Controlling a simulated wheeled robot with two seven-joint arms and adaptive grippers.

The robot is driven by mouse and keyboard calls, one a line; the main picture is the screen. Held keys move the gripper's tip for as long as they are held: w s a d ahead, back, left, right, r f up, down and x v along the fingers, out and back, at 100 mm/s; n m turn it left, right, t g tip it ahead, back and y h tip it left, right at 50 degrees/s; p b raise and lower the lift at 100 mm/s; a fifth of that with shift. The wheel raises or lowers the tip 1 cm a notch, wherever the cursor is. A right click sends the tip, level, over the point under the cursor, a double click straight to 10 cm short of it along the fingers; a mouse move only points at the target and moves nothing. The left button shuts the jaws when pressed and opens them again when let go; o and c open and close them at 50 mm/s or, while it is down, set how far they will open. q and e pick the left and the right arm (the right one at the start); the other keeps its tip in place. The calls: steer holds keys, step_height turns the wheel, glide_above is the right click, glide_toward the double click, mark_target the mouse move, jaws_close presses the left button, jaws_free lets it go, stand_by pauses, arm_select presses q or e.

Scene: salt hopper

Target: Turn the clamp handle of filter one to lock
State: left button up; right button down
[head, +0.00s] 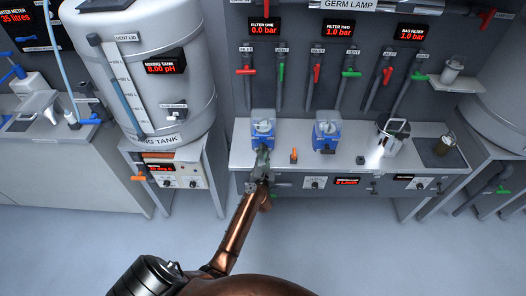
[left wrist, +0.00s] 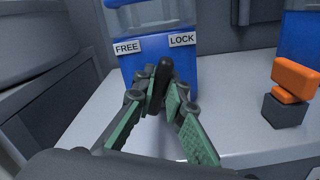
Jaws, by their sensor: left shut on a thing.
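Filter one is the blue housing (head: 262,143) with a clear top, on the grey bench below the FILTER ONE readout of 0.0 bar. In the left wrist view its blue body (left wrist: 155,55) bears a FREE label (left wrist: 128,47) on the left and a LOCK label (left wrist: 182,40) on the right. The dark clamp handle (left wrist: 159,80) points toward my wrist, between the two labels and nearer LOCK at its tip. My left gripper (head: 262,160) is at the front of filter one; its green-padded fingers (left wrist: 161,95) are shut on the handle. My right gripper is not in view.
A small orange-topped block (left wrist: 292,85) stands to the right of filter one, close to the gripper. Filter two (head: 326,133) is further right. A metal bag-filter pot (head: 391,138) stands beyond it. The mixing tank (head: 145,80) is on the left. The floor in front is clear.

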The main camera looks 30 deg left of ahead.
arm_select(q)
jaws_close()
steer(key=m+p, duration=0.2)
steer(key=shift+r+m+p, duration=0.2)
steer(key=shift+m+p, duration=0.2)
steer(key=m+p, duration=0.1)
steer(key=m, duration=0.1)
steer(key=m+p, duration=0.2)
steer(key=shift+w+d+f, duration=0.1)
steer(key=shift+d+f, duration=0.05)
steer(key=m+p, duration=0.1)
steer(key=m, duration=0.2)
steer(key=shift+f+m+p, duration=0.15)
steer(key=shift+m+p, duration=0.15)
steer(key=shift+p, duration=0.05)
steer(key=shift+f+m+p, duration=0.1)
steer(key=shift+m+p, duration=0.35)
steer(key=shift+m, duration=0.65)
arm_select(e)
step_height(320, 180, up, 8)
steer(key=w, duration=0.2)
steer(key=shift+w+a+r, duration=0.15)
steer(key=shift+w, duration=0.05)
arm_select(q)
steer(key=o, duration=0.8)
jaws_free()
